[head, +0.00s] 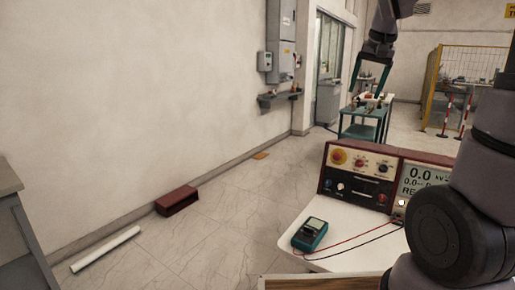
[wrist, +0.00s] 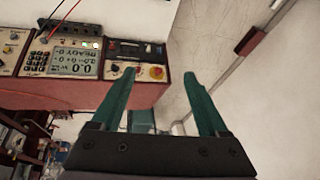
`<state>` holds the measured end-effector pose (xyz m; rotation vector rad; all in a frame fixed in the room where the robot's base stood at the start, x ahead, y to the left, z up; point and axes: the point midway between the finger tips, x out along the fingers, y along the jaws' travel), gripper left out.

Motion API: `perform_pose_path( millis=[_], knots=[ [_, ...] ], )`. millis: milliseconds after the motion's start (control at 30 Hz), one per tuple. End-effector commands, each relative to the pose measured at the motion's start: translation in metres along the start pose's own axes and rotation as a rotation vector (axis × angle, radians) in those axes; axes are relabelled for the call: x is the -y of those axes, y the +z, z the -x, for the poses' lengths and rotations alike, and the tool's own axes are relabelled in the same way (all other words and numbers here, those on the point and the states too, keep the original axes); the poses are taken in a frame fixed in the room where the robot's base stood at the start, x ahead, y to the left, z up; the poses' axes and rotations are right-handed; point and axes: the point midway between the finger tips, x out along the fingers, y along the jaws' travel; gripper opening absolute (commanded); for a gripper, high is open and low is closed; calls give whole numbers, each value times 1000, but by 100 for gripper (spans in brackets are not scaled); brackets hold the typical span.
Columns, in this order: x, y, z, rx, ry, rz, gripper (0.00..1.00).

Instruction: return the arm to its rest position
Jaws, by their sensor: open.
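My gripper (head: 366,98) is raised in the upper right of the head view, with its teal fingers pointing down and spread apart. It is open, and nothing shows between the fingers. In the wrist view my gripper (wrist: 160,75) also shows its two fingers well apart and empty. A test set with knobs and a display (head: 380,180) stands on a white-topped table (head: 350,235) below the gripper in the head view. The test set also shows in the wrist view (wrist: 75,58), beyond the fingertips. My dark arm links cover the right edge of the head view.
A teal multimeter (head: 310,234) with red and black leads lies on the white tabletop. A green cart (head: 360,132) stands farther back. A dark red box (head: 177,201) and a white tube (head: 105,249) lie on the floor by the left wall.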

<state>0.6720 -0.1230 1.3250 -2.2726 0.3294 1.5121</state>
Motion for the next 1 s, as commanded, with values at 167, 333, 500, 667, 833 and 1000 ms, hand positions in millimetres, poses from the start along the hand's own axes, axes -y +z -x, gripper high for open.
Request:
perform_pose_path(
  millis=[167,333,500,667,833,1000],
  knots=[
    [-6,73,50,-45,-107,16,78],
    [-14,139,74,-89,-178,40,78],
    [-20,182,80,-122,-215,58,78],
    [-23,197,80,-134,-226,65,78],
    [-23,197,80,-134,-226,65,78],
    [-23,197,80,-134,-226,65,78]
  ],
)
